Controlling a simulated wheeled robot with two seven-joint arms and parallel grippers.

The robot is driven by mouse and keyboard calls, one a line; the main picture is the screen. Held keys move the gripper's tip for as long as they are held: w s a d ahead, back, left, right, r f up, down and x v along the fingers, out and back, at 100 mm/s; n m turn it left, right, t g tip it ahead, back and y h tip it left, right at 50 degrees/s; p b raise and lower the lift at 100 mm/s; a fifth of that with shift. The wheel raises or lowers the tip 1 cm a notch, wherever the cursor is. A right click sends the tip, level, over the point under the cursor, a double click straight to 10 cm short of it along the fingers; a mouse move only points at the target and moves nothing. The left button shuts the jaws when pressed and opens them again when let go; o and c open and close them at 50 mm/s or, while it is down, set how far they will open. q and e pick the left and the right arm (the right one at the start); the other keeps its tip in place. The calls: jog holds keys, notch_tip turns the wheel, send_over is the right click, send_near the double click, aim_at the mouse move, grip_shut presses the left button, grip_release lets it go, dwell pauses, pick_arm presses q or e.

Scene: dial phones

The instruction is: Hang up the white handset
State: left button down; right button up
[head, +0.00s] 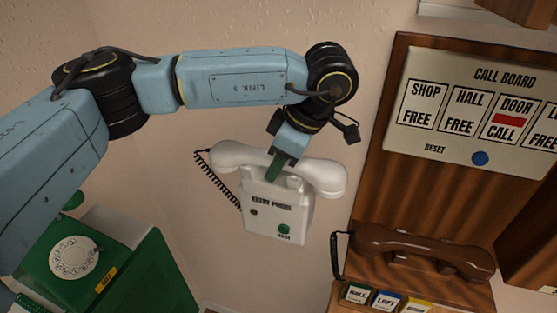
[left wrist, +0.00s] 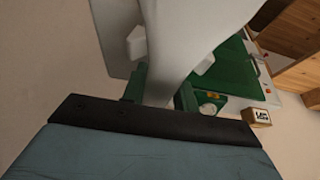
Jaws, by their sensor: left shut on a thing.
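The white handset (head: 322,177) lies roughly level across the top of the white wall phone (head: 279,212), which has a dark label and a green button. My left gripper (head: 279,166) is shut on the middle of the handset, with its green fingers on either side of the grip. In the left wrist view the handset (left wrist: 180,45) runs between the fingers (left wrist: 164,92), with a white prong (left wrist: 137,42) of the phone beside it. I cannot tell whether the handset touches the cradle. A black coiled cord (head: 222,182) hangs at its left end. My right gripper is out of view.
A brown handset (head: 422,248) rests on a wooden panel at the right, below the call board (head: 478,115). A green dial phone (head: 75,262) stands at the lower left, under my left arm. The wall around the white phone is bare.

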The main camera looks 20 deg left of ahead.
pick_arm(q)
jog(key=c, duration=1)
grip_release()
jog(key=shift+f, duration=0.1)
jog(key=v, duration=1.3)
jog(key=shift+r, duration=0.2)
jog(key=shift+s, duration=0.1)
